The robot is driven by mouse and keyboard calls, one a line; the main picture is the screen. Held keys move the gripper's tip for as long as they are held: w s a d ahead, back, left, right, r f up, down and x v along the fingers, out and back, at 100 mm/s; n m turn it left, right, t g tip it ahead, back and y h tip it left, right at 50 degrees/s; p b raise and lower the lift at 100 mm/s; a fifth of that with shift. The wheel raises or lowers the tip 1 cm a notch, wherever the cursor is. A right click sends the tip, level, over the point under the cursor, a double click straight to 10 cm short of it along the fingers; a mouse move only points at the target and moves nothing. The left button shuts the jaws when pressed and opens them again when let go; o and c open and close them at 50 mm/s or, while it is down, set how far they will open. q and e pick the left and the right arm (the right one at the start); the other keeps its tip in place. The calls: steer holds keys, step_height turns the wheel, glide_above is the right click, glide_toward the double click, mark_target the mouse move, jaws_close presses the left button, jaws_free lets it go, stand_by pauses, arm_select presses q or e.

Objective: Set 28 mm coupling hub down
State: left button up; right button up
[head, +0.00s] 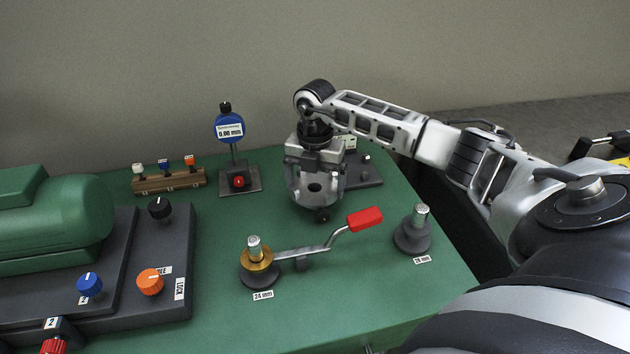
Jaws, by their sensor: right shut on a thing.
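My right gripper (320,203) points down over the green table, behind the red-handled crank. It is shut on a small dark piece (322,215), mostly hidden by the fingers; I take it to be the 28 mm coupling hub. I cannot tell whether the piece touches the table. A dark round stand (408,240) with a bare silver post is to the right, with a small label in front that seems to read 28 mm. A second stand to the left, labelled 24 mm, carries a brass hub (257,258) around its post. My left gripper is out of view.
A blue dial gauge (229,127) stands behind left, near a wooden rack (168,181) of small knobs. A green motor (50,220) and knob panel fill the left. The table's front right is clear.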

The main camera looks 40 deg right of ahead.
steer(key=shift+f, duration=0.15)
steer(key=o, duration=1)
steer(key=shift+o, duration=0.2)
step_height(320, 180, up, 12)
steer(key=shift+r, duration=0.2)
